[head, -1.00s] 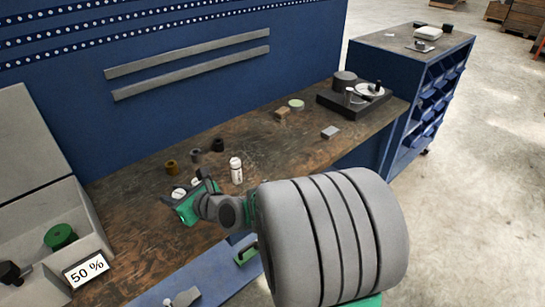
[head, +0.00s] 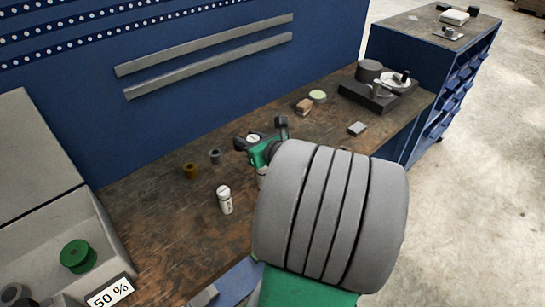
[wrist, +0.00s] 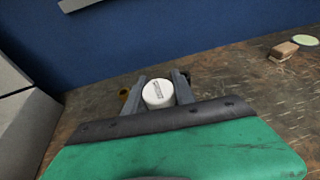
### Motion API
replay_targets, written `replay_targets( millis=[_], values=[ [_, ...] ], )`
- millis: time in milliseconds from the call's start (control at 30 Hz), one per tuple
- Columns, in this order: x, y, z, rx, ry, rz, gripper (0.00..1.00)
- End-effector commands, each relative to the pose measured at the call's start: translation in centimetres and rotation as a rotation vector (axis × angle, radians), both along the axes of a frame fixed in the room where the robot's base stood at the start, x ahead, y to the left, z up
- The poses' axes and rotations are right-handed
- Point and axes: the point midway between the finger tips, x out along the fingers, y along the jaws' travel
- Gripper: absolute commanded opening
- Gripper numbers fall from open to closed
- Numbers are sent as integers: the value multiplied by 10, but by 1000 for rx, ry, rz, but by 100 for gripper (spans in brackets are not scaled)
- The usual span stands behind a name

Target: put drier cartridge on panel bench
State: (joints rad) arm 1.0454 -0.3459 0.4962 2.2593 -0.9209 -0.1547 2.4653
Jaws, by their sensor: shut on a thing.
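The white, round-topped drier cartridge (wrist: 158,93) is between the two grey fingers of my gripper (wrist: 161,89) in the wrist view. In the head view only its pale top (head: 252,137) shows at my gripper (head: 260,137); my gripper hides the rest. The gripper is shut on it, over the panel bench (head: 150,215) with its worn brown top and blue back panel. I cannot tell whether the cartridge touches the bench. Another white bottle-like cartridge (head: 224,200) stands upright on the bench, left of my arm.
A brass-coloured ring (head: 190,171) and a grey ring (head: 215,156) stand left of my gripper. A brown block (head: 303,107), a pale green disc (head: 318,96) and a dark device (head: 380,93) are at right. A grey box (head: 110,245) stands at left.

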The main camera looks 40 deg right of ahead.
Motion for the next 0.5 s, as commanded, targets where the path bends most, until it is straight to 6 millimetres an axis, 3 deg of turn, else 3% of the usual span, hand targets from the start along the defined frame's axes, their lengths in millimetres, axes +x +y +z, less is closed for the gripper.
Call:
replay_targets(
  millis=[33, 100, 233, 333, 500],
  values=[
    [-14, -23, 8, -2, 0, -45, 0],
    [-27, -41, 13, -3, 1, -81, 0],
    [-39, -59, 17, -5, 1, -113, 0],
    [-31, -69, 9, -3, 3, -113, 0],
    [5, -99, -12, -1, 4, -108, 0]
  ],
)
